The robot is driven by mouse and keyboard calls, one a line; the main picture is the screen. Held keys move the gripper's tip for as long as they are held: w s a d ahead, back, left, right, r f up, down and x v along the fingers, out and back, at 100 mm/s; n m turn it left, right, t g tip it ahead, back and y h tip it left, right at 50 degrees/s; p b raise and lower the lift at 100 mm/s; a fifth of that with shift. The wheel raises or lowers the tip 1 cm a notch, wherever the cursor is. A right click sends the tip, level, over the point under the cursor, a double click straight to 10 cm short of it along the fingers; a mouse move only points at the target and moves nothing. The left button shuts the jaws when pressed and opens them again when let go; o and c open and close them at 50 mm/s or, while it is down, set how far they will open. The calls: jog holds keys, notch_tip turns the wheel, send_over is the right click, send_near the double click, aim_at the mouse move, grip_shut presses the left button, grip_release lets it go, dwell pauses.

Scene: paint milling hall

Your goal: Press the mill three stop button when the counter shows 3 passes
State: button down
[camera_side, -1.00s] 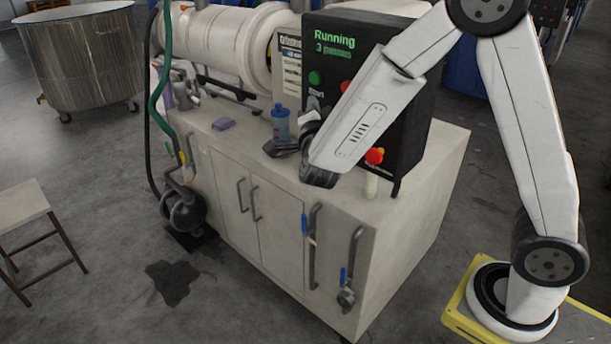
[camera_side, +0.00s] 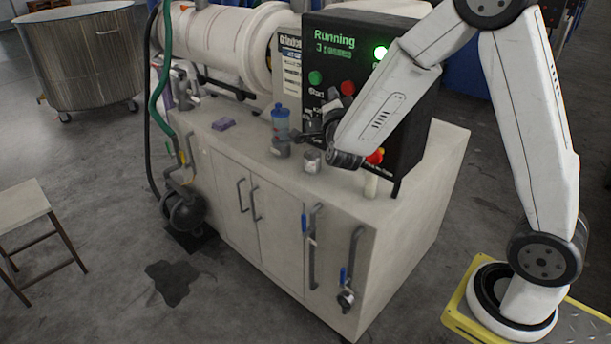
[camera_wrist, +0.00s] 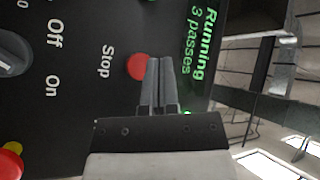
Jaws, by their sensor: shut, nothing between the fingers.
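The black control panel (camera_side: 318,65) stands on the bench. Its green display (camera_side: 334,42) reads "Running" and "3 passes"; the same display (camera_wrist: 200,45) shows sideways in the wrist view. The red button (camera_side: 347,88) sits below it, and in the wrist view the red button (camera_wrist: 136,67) is beside the word "Stop". My gripper (camera_wrist: 160,62) is shut and empty, its fingertips overlapping the button's right edge in that view. Whether they touch it cannot be told. In the side view my gripper (camera_side: 334,97) is small and dark near the button.
A green button (camera_side: 315,77) is left of the red one. A red emergency knob on yellow (camera_side: 376,156) sits low on the panel. A rotary Off/On switch (camera_wrist: 12,55) shows in the wrist view. A blue bottle (camera_side: 281,122) and a small jar (camera_side: 312,160) stand on the bench.

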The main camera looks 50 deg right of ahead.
aim_at(343, 85)
jog(key=shift+d, duration=0.9)
jog(key=shift+d, duration=0.9)
dwell(2.5)
jog(key=shift+a, duration=0.1)
dwell(0.4)
jog(key=shift+a, duration=0.8)
jog(key=shift+a, duration=0.15)
jog(key=shift+a, duration=2.35)
